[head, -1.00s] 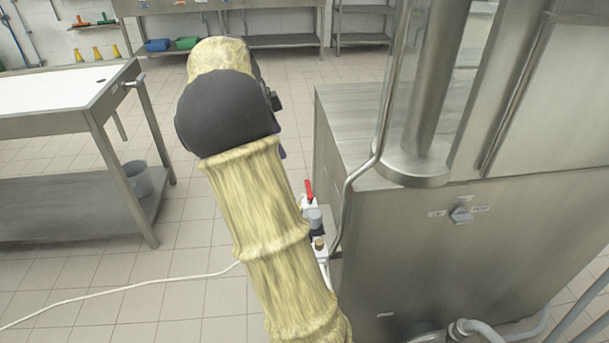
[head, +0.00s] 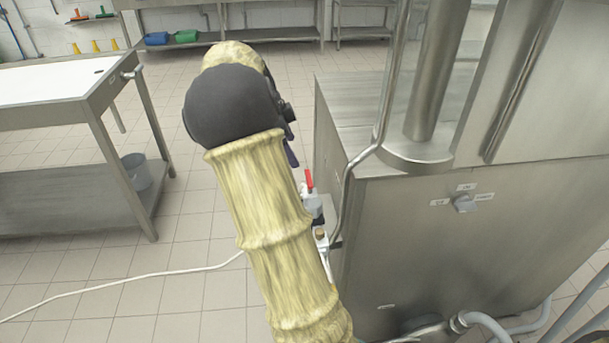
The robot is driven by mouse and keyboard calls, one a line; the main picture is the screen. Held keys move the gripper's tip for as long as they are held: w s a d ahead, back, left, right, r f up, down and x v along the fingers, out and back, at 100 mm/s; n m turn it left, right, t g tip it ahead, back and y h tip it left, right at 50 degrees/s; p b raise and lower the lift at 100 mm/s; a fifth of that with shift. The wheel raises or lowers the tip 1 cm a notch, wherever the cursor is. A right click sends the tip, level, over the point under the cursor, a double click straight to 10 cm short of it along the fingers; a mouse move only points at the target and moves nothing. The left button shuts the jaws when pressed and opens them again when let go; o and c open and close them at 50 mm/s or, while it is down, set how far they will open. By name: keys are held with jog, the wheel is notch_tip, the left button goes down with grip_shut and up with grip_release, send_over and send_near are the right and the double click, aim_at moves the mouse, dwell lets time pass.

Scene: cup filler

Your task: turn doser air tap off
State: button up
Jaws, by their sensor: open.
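The doser air tap has a red lever (head: 309,181) that stands upright on a grey and white fitting (head: 313,204). It is at the left side of the steel machine, just right of my yellow-sleeved arm. My arm partly covers the fitting. A dark part of my gripper (head: 291,153) shows beyond the black joint, above and left of the red lever in the picture. The fingertips are mostly hidden behind my arm. I see nothing held. No contact between gripper and lever is visible.
The steel machine (head: 400,240) fills the right side, with a rotary switch (head: 464,203) on its front and a bent pipe (head: 346,190) beside the tap. A steel table (head: 95,115) stands left. A white hose (head: 130,282) crosses the floor. Open floor lies between.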

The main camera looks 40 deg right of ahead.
aim_at(309, 177)
jog(key=b+x, duration=0.2)
jog(key=x, duration=0.7)
jog(key=shift+s+f+b, duration=0.15)
jog(key=shift+f+b, duration=0.15)
jog(key=shift+f, duration=0.1)
jog(key=shift+d, duration=0.1)
jog(key=c, duration=0.7)
jog(key=shift+c, duration=1.4)
